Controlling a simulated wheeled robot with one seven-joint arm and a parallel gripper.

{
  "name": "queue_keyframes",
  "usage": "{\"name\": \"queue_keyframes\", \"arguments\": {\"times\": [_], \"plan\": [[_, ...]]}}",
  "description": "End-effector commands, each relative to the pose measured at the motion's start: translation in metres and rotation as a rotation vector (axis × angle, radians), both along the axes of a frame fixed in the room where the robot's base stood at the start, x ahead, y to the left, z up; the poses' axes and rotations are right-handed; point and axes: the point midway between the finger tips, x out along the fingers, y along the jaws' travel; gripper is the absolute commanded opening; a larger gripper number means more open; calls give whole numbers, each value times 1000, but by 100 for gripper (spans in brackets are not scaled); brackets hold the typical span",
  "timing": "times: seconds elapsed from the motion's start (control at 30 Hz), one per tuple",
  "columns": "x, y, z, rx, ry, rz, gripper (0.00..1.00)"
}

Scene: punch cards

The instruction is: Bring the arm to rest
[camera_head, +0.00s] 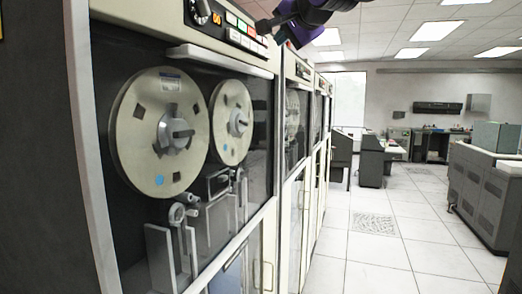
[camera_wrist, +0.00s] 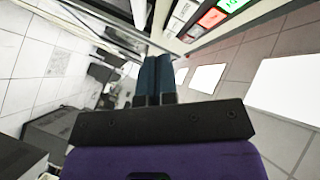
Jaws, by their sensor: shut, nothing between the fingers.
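My gripper (camera_head: 264,26) is at the top of the head view, in front of the button panel (camera_head: 238,28) of the nearest tape cabinet. My purple and black arm comes in from the top right. In the wrist view, the two dark blue fingers of my gripper (camera_wrist: 154,62) lie together, shut and empty. The button panel, with red, green and white buttons (camera_wrist: 210,18), is at the top of that view, close to the fingertips. I cannot tell whether the fingers touch the cabinet.
The tape cabinet (camera_head: 86,150) with two large reels (camera_head: 158,132) fills the left side, with more cabinets (camera_head: 296,150) in a row behind it. A grey machine (camera_head: 486,190) stands at right and desks (camera_head: 372,162) at the back. The tiled floor (camera_head: 375,250) between is clear.

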Motion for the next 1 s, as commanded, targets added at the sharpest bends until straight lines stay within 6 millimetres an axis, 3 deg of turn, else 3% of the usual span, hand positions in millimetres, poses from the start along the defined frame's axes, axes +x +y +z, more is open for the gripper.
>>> {"name": "queue_keyframes", "arguments": {"times": [0.17,0.27,0.4,0.6,0.8,1.0], "plan": [[-25,-49,-29,-133,44,-28,0],[-53,-93,-63,-268,99,-41,0],[-103,-149,-118,-454,191,-33,0],[-186,-211,-200,-679,337,27,0],[-269,-250,-281,-844,481,130,0],[-322,-265,-333,-926,569,221,0]]}}
